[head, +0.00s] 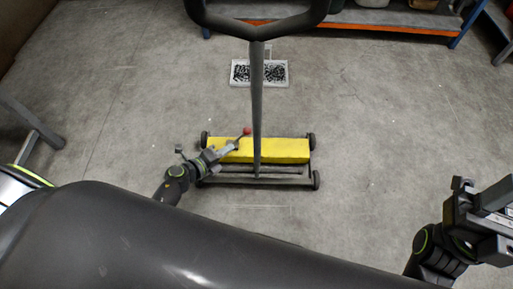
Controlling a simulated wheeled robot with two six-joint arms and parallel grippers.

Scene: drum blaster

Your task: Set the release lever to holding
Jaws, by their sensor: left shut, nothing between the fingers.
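A yellow magnetic sweeper (285,150) on small dark wheels stands on the floor in the middle of the head view. Its release lever shows as a red knob (247,131) on a short rod, at the left part of the yellow body. My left gripper (228,148) is shut and empty beside the lever, just below and left of the red knob. I cannot tell whether it touches the rod. My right gripper (487,197) is at the right edge, far from the sweeper, and partly cut off; its jaw opening is unclear.
The sweeper's dark upright handle (257,100) rises toward me and widens into a loop at the top. A pale tray (259,84) with black bits lies behind the sweeper. A shelf with an orange edge (390,29) stands at the back. Floor on both sides is clear.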

